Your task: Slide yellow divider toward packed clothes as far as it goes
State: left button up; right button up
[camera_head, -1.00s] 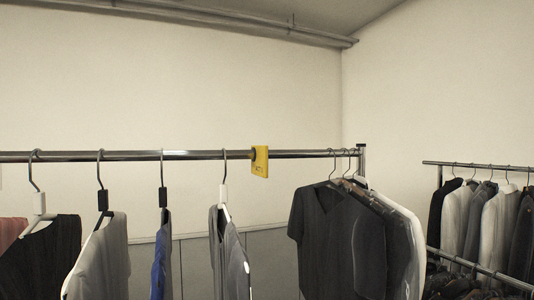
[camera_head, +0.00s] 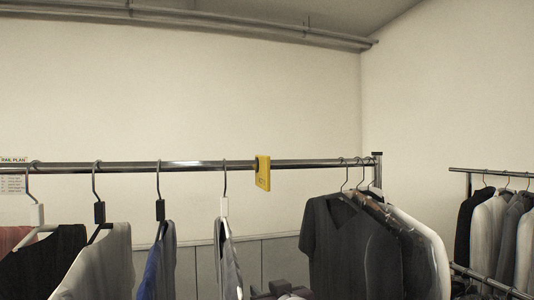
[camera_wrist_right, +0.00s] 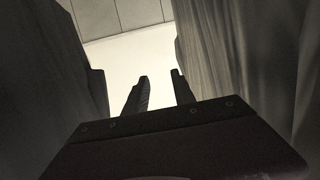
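The yellow divider (camera_head: 263,173) hangs on the metal rail (camera_head: 200,166) in the head view, right of the spaced hangers and left of the packed clothes. The packed clothes (camera_head: 338,240), led by a dark T-shirt, hang close together at the rail's right end, with a bare stretch of rail between them and the divider. My right gripper (camera_head: 286,287) is low at the bottom edge of the head view, well below the divider and touching nothing I can see. In the right wrist view its two fingers (camera_wrist_right: 160,78) are apart and empty. My left gripper is not in view.
Several spaced garments hang left of the divider, the nearest a grey one (camera_head: 229,262). The end post (camera_head: 377,170) closes the rail at right. Dark cloth (camera_wrist_right: 235,55) hangs beside my right fingers. A second rack (camera_head: 490,172) stands far right.

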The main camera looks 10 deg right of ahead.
notch_tip(320, 180, up, 17)
jog(key=s+t, duration=0.2)
jog(key=t, duration=0.5)
send_near(268, 158)
jog(key=shift+m+h, duration=0.3)
jog(key=shift+m, duration=0.1)
jog(key=x, duration=0.3)
jog(key=p+x, duration=0.1)
jog(key=shift+w+a+f, duration=0.25)
jog(key=shift+w, duration=0.2)
jog(key=shift+d+r, duration=0.1)
jog(key=shift+d, duration=0.05)
jog(key=p+x, duration=0.1)
jog(key=p, duration=0.2)
jog(key=p+x, duration=0.2)
jog(key=p, duration=0.1)
jog(key=shift+w+r, duration=0.2)
jog(key=shift+r, duration=0.15)
jog(key=p+x, duration=0.1)
jog(key=x, duration=0.1)
jog(key=p+x, duration=0.2)
jog(key=x, duration=0.1)
jog(key=shift+w+f, duration=0.15)
jog(key=shift+w, duration=0.15)
jog(key=shift+w+f, duration=0.15)
jog(key=shift+w, duration=0.2)
jog(key=shift+s, duration=0.15)
jog(key=shift+c, duration=0.6)
jog(key=shift+s, duration=0.1)
grip_shut()
